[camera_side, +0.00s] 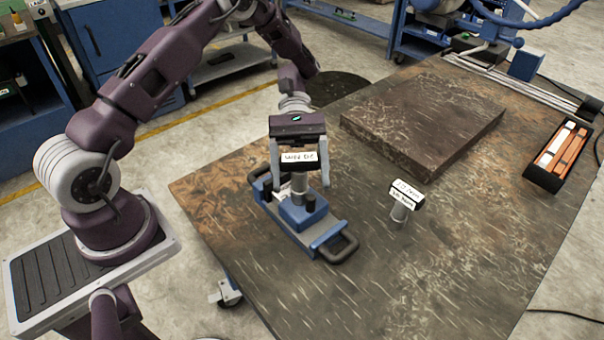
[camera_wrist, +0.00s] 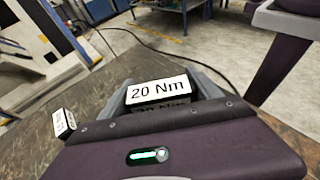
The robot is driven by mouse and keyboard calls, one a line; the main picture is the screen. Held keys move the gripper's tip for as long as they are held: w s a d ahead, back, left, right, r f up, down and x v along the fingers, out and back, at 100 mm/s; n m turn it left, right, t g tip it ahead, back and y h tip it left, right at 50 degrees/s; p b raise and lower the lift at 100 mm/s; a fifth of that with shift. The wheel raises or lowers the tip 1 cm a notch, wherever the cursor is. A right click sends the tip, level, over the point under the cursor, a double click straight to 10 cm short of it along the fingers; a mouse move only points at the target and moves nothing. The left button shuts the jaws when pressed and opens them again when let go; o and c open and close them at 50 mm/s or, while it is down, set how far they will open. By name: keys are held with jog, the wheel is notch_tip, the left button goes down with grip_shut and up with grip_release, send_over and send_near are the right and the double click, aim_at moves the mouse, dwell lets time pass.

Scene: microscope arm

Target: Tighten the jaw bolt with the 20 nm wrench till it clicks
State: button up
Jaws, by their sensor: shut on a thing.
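My gripper (camera_side: 299,176) is shut on the 20 Nm wrench (camera_side: 299,157), a dark block-headed tool with a white label. The label "20 Nm" reads clearly between the fingers in the wrist view (camera_wrist: 159,88). The wrench stands about upright, and its grey shaft points down onto the blue jaw fixture (camera_side: 327,236). The jaw bolt is hidden under the shaft, so I cannot tell how fully the wrench is seated on it. A second labelled wrench (camera_side: 404,197) stands to the right on the table; it also shows in the wrist view (camera_wrist: 63,123).
A thick dark slab (camera_side: 422,118) lies behind the fixture. A black tray with orange and white blocks (camera_side: 560,155) sits at the far right. The fixture has black loop handles.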

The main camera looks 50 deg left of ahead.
jog(key=m+g+y, duration=0.2)
jog(key=m, duration=0.1)
jog(key=shift+s+a+g, duration=0.2)
jog(key=shift+g, duration=0.1)
jog(key=shift+y, duration=0.3)
jog(key=shift+s+a+m+g+y, duration=0.15)
jog(key=shift+m+g+y, duration=0.65)
jog(key=shift+m+y, duration=0.35)
jog(key=shift+s+a+m+g+y, duration=0.1)
jog(key=shift+a+m+g+y, duration=0.1)
jog(key=shift+m+y, duration=0.25)
jog(key=shift+a+m+g+y, duration=0.1)
jog(key=shift+m+g+y, duration=0.1)
jog(key=shift+m+y, duration=0.2)
notch_tip(320, 180, up, 7)
jog(key=shift+f, duration=0.2)
